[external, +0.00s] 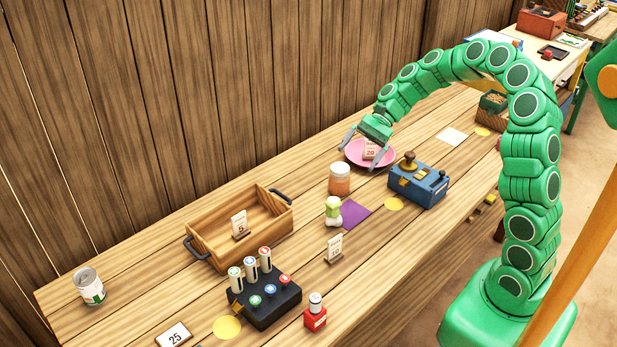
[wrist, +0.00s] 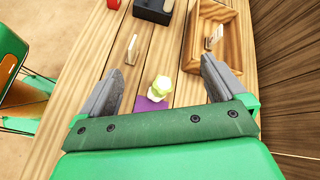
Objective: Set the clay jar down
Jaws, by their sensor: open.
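A jar (external: 340,180) with an orange-brown body and a pale top stands upright on the wooden table in the external view; it looks like the clay jar. My gripper (external: 360,152) is open and empty, above and behind the jar, by the pink plate (external: 352,157). The jar is apart from the fingers. In the wrist view my gripper (wrist: 161,68) has its fingers wide apart with nothing between them. The jar does not show there, perhaps hidden behind the gripper body.
A green-and-white object (external: 333,210) stands beside a purple square (external: 355,212). A blue box (external: 425,188) with a brass-coloured top is right of the jar. A wooden tray (external: 215,257), a dark stamp rack (external: 268,310) and a can (external: 89,287) are at left. A plank wall (external: 200,90) bounds the back.

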